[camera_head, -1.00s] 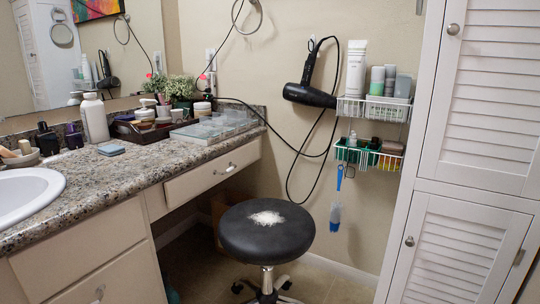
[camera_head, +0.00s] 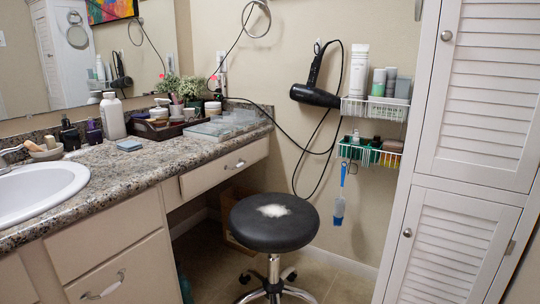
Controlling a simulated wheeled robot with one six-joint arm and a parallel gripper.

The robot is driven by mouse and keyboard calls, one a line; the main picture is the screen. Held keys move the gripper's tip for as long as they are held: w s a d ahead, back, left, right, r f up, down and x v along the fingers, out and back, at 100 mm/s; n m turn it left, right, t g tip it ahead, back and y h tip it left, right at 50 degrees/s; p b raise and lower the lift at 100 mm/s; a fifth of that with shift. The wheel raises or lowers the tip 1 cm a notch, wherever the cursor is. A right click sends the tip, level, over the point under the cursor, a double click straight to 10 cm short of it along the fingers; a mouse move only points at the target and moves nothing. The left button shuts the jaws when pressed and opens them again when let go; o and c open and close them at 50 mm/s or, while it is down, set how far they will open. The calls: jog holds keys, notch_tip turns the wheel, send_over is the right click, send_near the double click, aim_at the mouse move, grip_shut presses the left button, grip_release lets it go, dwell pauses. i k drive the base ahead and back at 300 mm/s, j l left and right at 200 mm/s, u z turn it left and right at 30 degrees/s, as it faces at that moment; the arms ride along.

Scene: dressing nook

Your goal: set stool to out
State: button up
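The stool (camera_head: 272,232) has a round black seat with a pale, worn or fuzzy patch on top. It stands upright on a chrome post with a star base and casters. It is in front of the kneehole under the vanity counter (camera_head: 140,165), to the right of the drawers. The seat's left edge overlaps the opening in the picture, and most of the seat shows clear of the counter. The lowest part of the base is cut by the bottom edge. My gripper is not in view.
A white louvered cabinet (camera_head: 452,245) stands at the right. Wire baskets (camera_head: 374,108) and a hanging blue brush (camera_head: 340,207) are on the wall behind the stool. A hair dryer (camera_head: 316,95) hangs with loose cords. A brown box (camera_head: 232,204) sits under the counter. Floor shows right of the stool.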

aim_at(272, 288)
jog(key=k+z, duration=0.2)
jog(key=i+j+u, duration=0.15)
jog(key=i+j, duration=0.15)
jog(key=i, duration=0.2)
jog(key=i+j+u, duration=0.15)
jog(key=i+j, duration=0.15)
jog(key=i, duration=0.2)
